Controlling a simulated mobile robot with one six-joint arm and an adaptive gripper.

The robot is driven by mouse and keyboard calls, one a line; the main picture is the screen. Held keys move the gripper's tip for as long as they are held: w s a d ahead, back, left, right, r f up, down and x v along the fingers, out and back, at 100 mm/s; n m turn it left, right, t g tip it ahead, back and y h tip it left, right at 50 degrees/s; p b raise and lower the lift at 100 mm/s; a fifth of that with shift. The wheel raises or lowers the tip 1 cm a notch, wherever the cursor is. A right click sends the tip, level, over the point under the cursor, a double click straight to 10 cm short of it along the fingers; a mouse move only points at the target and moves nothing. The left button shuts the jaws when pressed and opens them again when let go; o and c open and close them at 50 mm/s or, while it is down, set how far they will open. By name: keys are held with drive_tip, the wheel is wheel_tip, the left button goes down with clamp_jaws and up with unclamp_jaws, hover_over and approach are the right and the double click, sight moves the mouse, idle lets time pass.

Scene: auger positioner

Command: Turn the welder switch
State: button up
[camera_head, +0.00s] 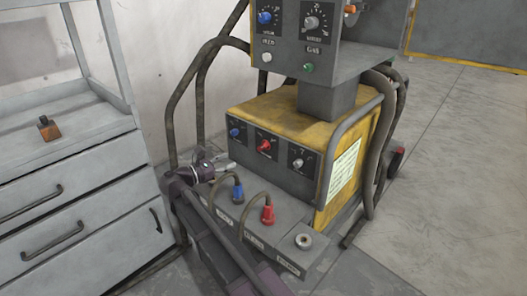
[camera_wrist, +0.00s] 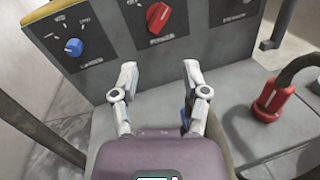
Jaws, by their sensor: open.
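The welder (camera_head: 280,117) is a yellow and grey machine in the middle of the head view. Its lower grey panel carries a blue knob (camera_head: 234,132), a red switch (camera_head: 264,145) and a pale knob (camera_head: 297,162). In the wrist view the red switch (camera_wrist: 158,17) is at the top middle and the blue knob (camera_wrist: 74,47) is to its left. My gripper (camera_wrist: 160,70) is open and empty, its two fingers spread below the red switch and apart from it. In the head view my gripper (camera_head: 222,162) is near the panel's lower left.
Blue (camera_head: 238,191) and red (camera_head: 268,213) cable plugs stand on the ledge in front of the panel; the red plug (camera_wrist: 272,98) is right of my gripper. An upper control box (camera_head: 335,35) overhangs. A grey drawer cabinet (camera_head: 75,190) stands left. Floor at right is clear.

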sight(261, 147)
idle(0.4)
drive_tip(key=x, duration=1.3)
drive_tip(key=shift+w+d, duration=0.15)
drive_tip(key=shift+w, duration=0.05)
